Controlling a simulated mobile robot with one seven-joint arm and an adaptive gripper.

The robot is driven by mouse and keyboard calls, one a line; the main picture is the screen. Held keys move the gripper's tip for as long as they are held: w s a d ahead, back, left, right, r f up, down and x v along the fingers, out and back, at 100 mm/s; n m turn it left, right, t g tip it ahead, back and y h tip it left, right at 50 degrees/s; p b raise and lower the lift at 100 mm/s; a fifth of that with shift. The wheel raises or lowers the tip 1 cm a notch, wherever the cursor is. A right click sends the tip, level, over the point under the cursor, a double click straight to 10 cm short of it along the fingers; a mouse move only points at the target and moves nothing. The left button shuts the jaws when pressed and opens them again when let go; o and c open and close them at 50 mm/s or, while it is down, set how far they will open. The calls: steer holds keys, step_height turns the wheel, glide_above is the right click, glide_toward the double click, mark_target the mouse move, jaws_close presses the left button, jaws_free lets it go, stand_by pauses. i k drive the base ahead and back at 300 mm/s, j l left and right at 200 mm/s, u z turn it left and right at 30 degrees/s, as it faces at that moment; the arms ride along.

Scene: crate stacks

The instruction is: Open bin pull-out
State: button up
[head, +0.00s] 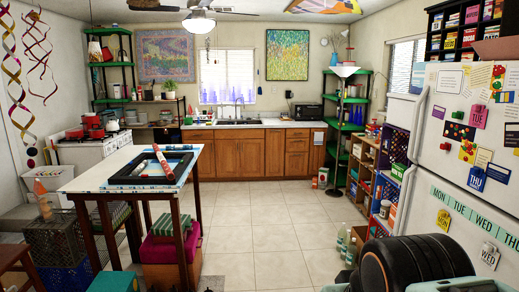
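A row of brown wooden cabinets (241,157) with doors and drawers runs under the counter at the back wall. All their fronts look closed. I cannot tell which front, if any, is the bin pull-out. Open-fronted stacked crates (396,145) stand along the right side beside the fridge, holding boxes and small goods. At the lower left, a dark crate (52,240) sits on a blue crate (66,277). My gripper is not visible. A large black rounded part at the lower right may belong to my arm, but I cannot be sure.
A high table (104,183) with a black frame on top stands at left, with a magenta-topped box (172,250) beneath. The white fridge (465,150) fills the right. Bottles (346,245) stand on the floor near it. The tiled floor (265,225) between is clear to the cabinets.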

mark_target(275, 137)
steer(key=i, duration=9)
steer(key=l+z, duration=0.05)
steer(key=l, duration=0.45)
